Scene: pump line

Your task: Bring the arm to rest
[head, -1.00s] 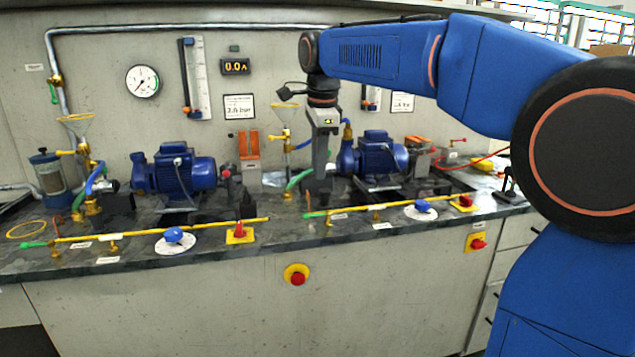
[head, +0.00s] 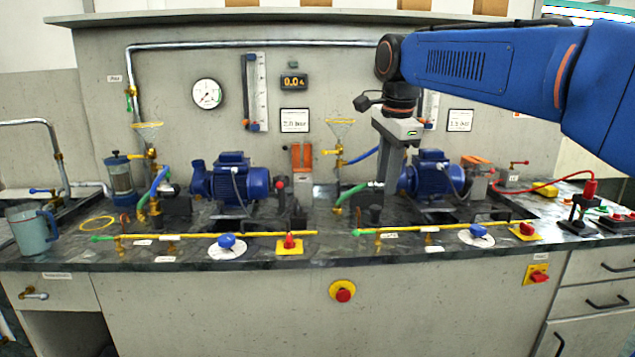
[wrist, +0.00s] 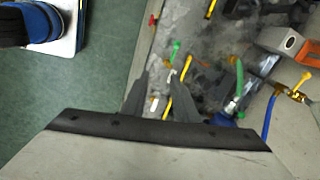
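My arm reaches in from the right in the head view, its forearm level above the bench. My gripper (head: 384,185) hangs down from it in front of the right pump (head: 430,172). In the wrist view my gripper (wrist: 160,88) shows two dark fingers spread apart, with nothing held between them. Past the fingers lie the bench edge, a yellow pipe and green floor. In the head view I cannot tell how far the fingertips are from the bench top.
The dark bench (head: 330,245) carries the left pump (head: 232,180), yellow pipes, blue and red valve handles and glass funnels. A mug (head: 32,230) stands at the far left. A red emergency button (head: 342,291) is on the front panel. A black stand (head: 580,212) is at the right.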

